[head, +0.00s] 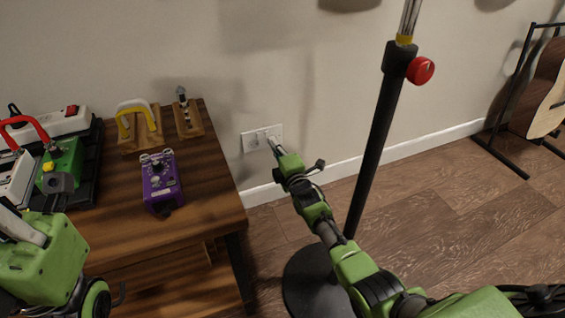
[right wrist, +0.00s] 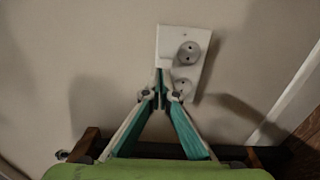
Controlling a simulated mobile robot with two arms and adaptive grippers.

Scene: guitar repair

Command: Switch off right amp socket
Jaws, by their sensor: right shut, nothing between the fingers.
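The white wall socket (head: 251,141) is on the wall just right of the wooden table. In the right wrist view the socket plate (right wrist: 203,48) shows two round outlets, one above the other, and a plain part on its left. My right gripper (head: 271,141) is shut and empty, with its fingertips in front of the socket. In the right wrist view the right gripper (right wrist: 160,88) has its tips together at the plate's lower left edge; I cannot tell whether they touch it. They hide part of that edge. My left gripper is only partly seen at the lower left; its fingers are unclear.
The wooden table (head: 215,195) holds a purple pedal (head: 161,183), a green pedal (head: 66,160) and a white power strip (head: 60,121). A black stand (head: 372,150) with a red knob rises right of the socket. An acoustic guitar (head: 550,105) stands at far right.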

